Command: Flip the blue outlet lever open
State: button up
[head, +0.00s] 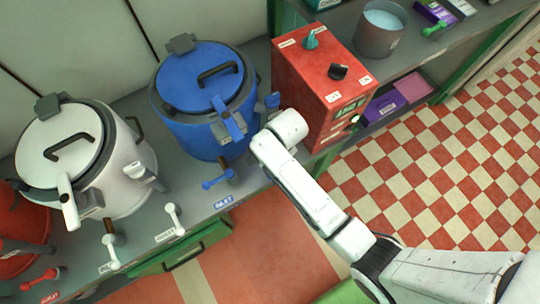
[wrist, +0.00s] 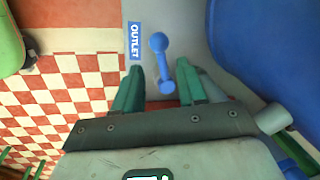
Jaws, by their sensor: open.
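The blue outlet lever (wrist: 159,58) shows in the wrist view, with a round knob at the top and a shaft leading down to a second rounded end. A blue OUTLET label (wrist: 134,41) is on the grey counter to its left. My gripper (wrist: 160,67) is open, its green fingers on either side of the lever's lower part; I cannot tell whether they touch it. The blue kettle (head: 196,78) stands on the counter in the head view. There, my arm hides the gripper and the outlet lever. Another blue lever (head: 217,181) sits in front, near an INLET label.
A red control box (head: 318,85) stands close beside my arm. A white kettle (head: 85,158) with white levers is left of the blue one, and a red kettle (head: 20,235) is at the far left. The checkered floor (head: 440,170) is open at the right.

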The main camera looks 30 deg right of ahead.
jog(key=f, duration=0.4)
jog(key=w+f, duration=0.1)
jog(key=f, duration=0.1)
jog(key=shift+a, duration=0.15)
grip_shut()
dwell(0.4)
